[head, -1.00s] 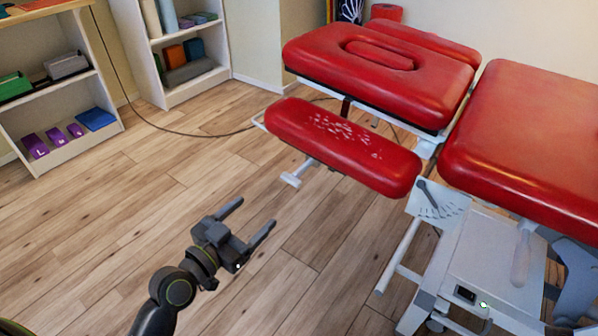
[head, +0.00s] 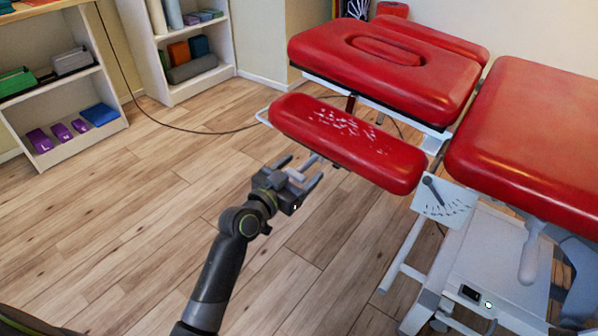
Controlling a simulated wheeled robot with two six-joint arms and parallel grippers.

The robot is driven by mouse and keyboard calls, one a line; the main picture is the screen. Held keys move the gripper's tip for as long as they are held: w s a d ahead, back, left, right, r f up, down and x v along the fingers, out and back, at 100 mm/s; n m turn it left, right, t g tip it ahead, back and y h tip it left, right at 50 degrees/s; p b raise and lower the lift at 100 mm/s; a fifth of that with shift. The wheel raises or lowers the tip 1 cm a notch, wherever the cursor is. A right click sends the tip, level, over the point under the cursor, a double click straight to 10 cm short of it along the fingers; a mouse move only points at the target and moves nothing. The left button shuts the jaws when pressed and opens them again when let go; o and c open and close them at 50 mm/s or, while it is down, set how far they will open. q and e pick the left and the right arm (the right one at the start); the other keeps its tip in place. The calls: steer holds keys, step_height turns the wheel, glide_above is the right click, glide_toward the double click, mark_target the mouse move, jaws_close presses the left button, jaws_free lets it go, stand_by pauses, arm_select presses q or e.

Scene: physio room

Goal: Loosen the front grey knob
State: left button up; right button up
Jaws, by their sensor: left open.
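The front grey knob (head: 297,174) is a small pale grey T-shaped piece on a short rod, sticking out below the near side of the red front armrest pad (head: 345,143). My left gripper (head: 304,168) is open. Its two dark fingers point toward the armrest, and in the head view the knob shows between them. I cannot tell whether a finger touches it. Part of the knob is hidden by the gripper. My right gripper is not in view.
The red couch top (head: 530,140) and headrest (head: 385,70) stand beyond and to the right. A white plate with a dark lever (head: 437,196) sits right of the armrest. White shelves (head: 65,135) stand at the left.

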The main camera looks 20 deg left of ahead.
arm_select(q)
steer(key=c, duration=1)
